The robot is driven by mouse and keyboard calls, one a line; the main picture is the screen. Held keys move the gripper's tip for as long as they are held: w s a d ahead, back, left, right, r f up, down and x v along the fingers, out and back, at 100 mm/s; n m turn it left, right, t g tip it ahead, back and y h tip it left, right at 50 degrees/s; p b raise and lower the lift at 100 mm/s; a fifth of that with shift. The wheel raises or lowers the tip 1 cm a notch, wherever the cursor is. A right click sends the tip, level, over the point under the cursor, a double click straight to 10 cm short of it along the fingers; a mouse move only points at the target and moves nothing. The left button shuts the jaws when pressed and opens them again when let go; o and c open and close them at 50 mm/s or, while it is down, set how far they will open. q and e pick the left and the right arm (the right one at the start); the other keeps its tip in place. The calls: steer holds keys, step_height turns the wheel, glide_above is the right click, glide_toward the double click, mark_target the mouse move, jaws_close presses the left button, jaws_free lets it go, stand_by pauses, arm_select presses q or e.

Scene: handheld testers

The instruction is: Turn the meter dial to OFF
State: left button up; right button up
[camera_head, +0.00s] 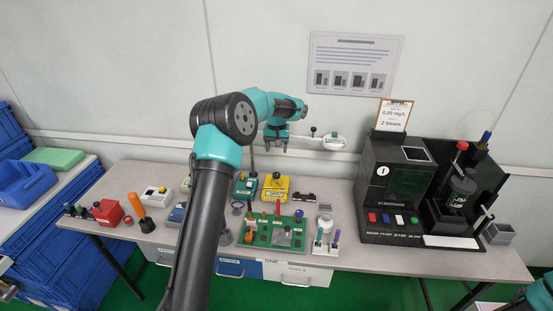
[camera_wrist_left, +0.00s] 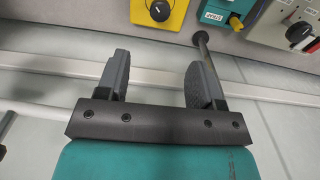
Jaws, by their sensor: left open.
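A yellow meter (camera_head: 276,190) lies toward the back of the table, near the middle of the head view. Its round black dial (camera_head: 276,176) also shows at the top edge of the left wrist view (camera_wrist_left: 160,11); the dial's setting is too small to read. My left gripper (camera_head: 276,148) is open and empty, above and behind the meter near the wall. In the left wrist view its two fingers (camera_wrist_left: 158,65) stand apart with nothing between them, clear of the meter. Only a teal part of my right arm shows at the lower right of the head view; its gripper is out of sight.
A teal device (camera_head: 244,187) stands just left of the meter. A green board (camera_head: 262,236) with several parts lies in front. A black machine (camera_head: 395,190) fills the table's right side. A wall rail (camera_head: 100,138) runs behind the table.

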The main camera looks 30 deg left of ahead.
arm_select(q)
steer(key=shift+r, duration=2.15)
